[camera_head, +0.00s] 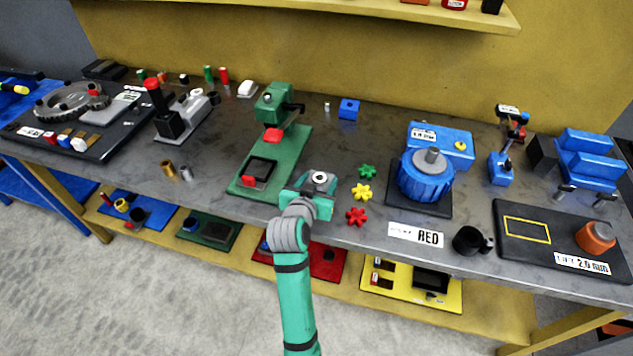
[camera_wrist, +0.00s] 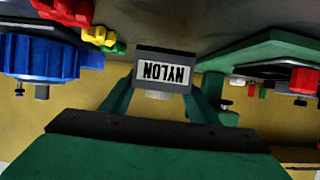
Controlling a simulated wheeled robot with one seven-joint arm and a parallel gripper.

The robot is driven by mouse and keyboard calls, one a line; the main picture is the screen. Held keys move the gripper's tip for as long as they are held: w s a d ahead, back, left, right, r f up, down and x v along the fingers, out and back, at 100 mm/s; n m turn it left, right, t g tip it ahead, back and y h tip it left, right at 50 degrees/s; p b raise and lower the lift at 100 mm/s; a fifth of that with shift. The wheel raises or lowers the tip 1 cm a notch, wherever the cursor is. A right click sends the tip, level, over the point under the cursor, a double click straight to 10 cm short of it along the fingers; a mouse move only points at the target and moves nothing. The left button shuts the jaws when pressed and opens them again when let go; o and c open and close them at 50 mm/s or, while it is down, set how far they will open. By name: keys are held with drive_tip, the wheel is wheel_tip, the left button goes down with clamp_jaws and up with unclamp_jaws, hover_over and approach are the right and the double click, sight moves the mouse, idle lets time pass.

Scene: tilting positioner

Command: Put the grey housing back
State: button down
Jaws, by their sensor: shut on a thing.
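My gripper (camera_head: 318,186) is shut on a grey block with a white "NYLON" label, which looks like the grey housing (camera_head: 320,178). In the wrist view the housing (camera_wrist: 143,82) sits between the two green fingers, its label upside down. It is held over the front edge of the bench, right of the green press's base. A round white-and-dark part shows on the housing in the head view. I cannot tell its gap above the bench. A black plate (camera_head: 510,262) with an empty yellow outline (camera_head: 527,230) lies at the right.
Green, yellow (camera_head: 362,192) and red toothed knobs lie just right of my gripper. Beyond them stands a blue drum (camera_head: 425,178). A green press (camera_head: 272,106) stands behind left. A "RED" label (camera_head: 416,236) and a black cup (camera_head: 468,241) are near the front edge. A shelf (camera_head: 400,10) hangs above.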

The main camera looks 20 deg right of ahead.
sight(319, 188)
drive_tip(key=shift+w+d+f, duration=0.1)
drive_tip(key=shift+w+f, duration=0.15)
drive_tip(key=shift+w, duration=0.1)
drive_tip(key=shift+f, duration=1.5)
drive_tip(key=shift+s+f, duration=0.1)
drive_tip(key=c, duration=0.7)
unclamp_jaws()
drive_tip(key=shift+f, duration=0.15)
